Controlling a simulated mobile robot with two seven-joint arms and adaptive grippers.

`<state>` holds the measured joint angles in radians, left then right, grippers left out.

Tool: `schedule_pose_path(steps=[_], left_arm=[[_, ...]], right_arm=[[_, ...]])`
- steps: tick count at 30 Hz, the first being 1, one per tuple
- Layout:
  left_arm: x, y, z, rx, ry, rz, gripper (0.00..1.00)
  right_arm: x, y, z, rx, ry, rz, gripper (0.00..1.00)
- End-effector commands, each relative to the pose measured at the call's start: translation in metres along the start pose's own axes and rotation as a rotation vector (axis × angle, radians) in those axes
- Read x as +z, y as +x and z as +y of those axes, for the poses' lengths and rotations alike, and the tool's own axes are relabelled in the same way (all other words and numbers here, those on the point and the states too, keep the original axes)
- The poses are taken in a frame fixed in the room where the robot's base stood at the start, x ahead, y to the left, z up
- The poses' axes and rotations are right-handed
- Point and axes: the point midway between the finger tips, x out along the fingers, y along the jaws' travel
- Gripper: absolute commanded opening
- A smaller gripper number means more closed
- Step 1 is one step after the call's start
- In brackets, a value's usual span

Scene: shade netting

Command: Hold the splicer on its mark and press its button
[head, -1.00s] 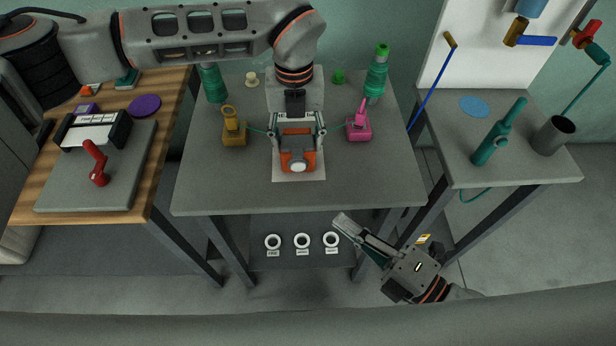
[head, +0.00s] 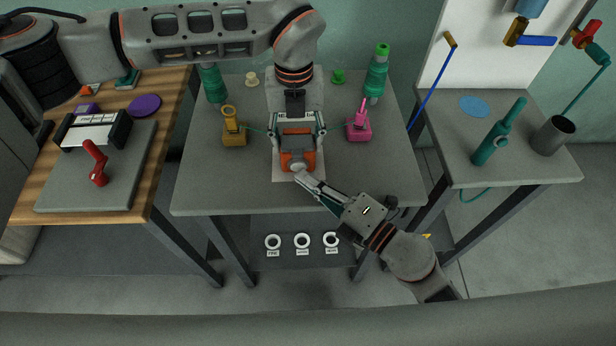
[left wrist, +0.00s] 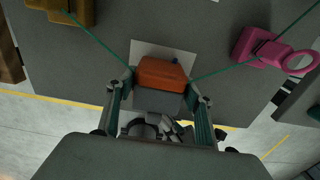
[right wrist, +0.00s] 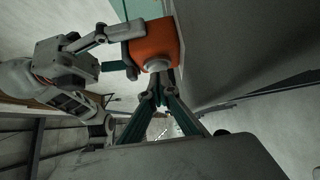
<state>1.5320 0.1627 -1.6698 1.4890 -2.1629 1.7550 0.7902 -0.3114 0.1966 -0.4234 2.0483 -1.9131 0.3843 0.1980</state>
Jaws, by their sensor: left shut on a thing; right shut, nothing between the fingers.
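The splicer (head: 297,157), an orange and dark grey block, sits over a pale sheet (head: 285,176) on the middle table. My left gripper (head: 297,134) is shut on the splicer from its two sides; the left wrist view shows its fingers flanking the orange and grey body (left wrist: 162,74). My right gripper (head: 302,177) is shut and empty, its tips at the splicer's front. In the right wrist view its fingertips (right wrist: 160,82) are at the round grey button (right wrist: 158,65) on the orange face, touching or nearly so. The fingers partly hide the button, so I cannot tell whether it is pressed in.
Green cords run from the splicer's sides to a mustard clamp (head: 234,131) and a pink clamp (head: 359,124). Green bottles (head: 375,78) stand behind. White rings (head: 302,241) lie on the lower shelf. Side tables stand left and right.

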Motion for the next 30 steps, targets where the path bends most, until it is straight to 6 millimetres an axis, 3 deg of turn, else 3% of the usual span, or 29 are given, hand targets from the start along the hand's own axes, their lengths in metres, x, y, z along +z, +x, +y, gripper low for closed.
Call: schedule_pose_path(steps=[13, 20, 30], left_arm=[[0.000, 0.000, 0.000, 0.000, 0.000, 0.000, 0.17], [-0.001, 0.000, 0.000, 0.000, 0.000, 0.002, 0.17], [-0.005, -0.001, -0.003, -0.002, 0.005, 0.009, 0.17]], right_arm=[[0.004, 0.003, 0.000, 0.001, 0.000, -0.001, 0.00], [0.018, 0.017, 0.001, 0.002, -0.001, -0.002, 0.00], [0.020, 0.016, 0.001, 0.003, -0.008, -0.010, 0.00]])
